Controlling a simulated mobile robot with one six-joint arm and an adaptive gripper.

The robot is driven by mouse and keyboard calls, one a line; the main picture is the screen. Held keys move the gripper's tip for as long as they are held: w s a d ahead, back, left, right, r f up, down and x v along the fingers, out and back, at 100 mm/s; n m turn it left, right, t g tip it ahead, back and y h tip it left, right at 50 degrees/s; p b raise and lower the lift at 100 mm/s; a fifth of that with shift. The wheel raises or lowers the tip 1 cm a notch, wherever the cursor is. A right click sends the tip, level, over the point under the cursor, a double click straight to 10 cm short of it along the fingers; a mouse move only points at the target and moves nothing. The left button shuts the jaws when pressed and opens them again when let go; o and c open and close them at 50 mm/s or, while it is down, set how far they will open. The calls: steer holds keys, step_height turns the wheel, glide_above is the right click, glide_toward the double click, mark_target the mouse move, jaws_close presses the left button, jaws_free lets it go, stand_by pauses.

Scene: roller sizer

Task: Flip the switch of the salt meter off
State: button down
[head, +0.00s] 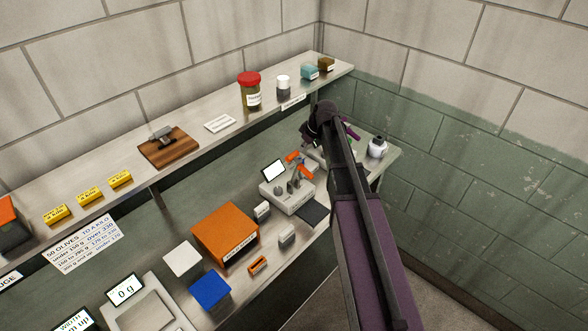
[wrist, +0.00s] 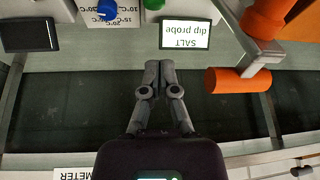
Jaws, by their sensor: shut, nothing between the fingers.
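The salt meter's lit display (wrist: 186,34), reading "SALT dip probe" upside down, is at the top of the wrist view, just beyond and right of my fingertips. My gripper (wrist: 159,66) is shut and empty, its fingertips together over the dark gap behind the bench and apart from the display. No switch can be made out in either view.
An orange handle (wrist: 238,80) on a metal arm is close to the right of my fingers. The shelf (head: 215,108) holds a red-lidded jar (head: 250,92).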

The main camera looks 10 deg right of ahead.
steer(key=shift+w+f+b, duration=0.25)
steer(key=shift+f+b, duration=0.45)
steer(key=shift+f, duration=0.45)
steer(key=shift+f, duration=0.1)
steer(key=b+x, duration=0.9)
steer(key=shift+w+a+f, duration=0.15)
steer(key=shift+f, duration=0.15)
steer(key=shift+a, duration=0.25)
stand_by(0.4)
